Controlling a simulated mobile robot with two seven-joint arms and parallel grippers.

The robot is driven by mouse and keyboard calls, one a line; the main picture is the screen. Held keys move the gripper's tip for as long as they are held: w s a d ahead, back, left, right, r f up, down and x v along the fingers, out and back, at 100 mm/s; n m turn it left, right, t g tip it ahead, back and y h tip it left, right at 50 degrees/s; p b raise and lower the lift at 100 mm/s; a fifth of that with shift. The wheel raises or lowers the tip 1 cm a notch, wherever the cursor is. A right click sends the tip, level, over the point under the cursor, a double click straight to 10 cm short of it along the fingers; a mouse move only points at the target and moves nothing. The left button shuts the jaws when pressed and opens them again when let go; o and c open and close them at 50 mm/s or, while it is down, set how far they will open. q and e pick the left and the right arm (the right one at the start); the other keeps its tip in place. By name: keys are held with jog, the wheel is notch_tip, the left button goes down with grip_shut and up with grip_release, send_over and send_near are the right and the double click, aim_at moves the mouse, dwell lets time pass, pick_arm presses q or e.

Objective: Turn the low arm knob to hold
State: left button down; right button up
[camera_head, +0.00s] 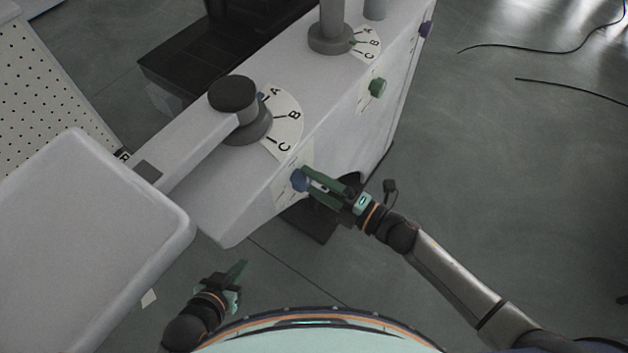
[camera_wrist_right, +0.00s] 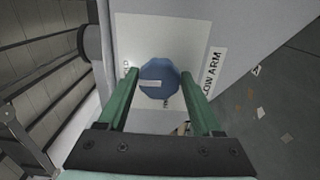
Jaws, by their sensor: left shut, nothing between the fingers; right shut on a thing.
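The low arm knob is a blue faceted knob (camera_head: 299,180) on the side of the white machine body. In the right wrist view the blue knob (camera_wrist_right: 159,83) sits on a pale plate, with a "LOW ARM" label (camera_wrist_right: 213,70) to its right. A light bar lies across the knob's face, roughly level in that view. My right gripper (camera_head: 306,177) is shut on the blue knob, with a green finger on each side (camera_wrist_right: 158,88). Small lettering by the plate is partly hidden by the fingers. My left gripper (camera_head: 241,268) is shut and empty, low over the floor.
A green knob (camera_head: 377,88) and a purple-blue knob (camera_head: 426,29) sit farther along the machine's side. A grey arm with a pivot (camera_head: 233,95) and an A-B-C dial (camera_head: 284,122) stands on top. A large pale panel (camera_head: 85,245) fills the left. Floor at right is clear except for cables.

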jog(key=o, duration=1.4)
jog(key=shift+c, duration=0.2)
jog(key=v, duration=1.2)
jog(key=shift+d, duration=0.25)
jog(key=shift+s, duration=0.1)
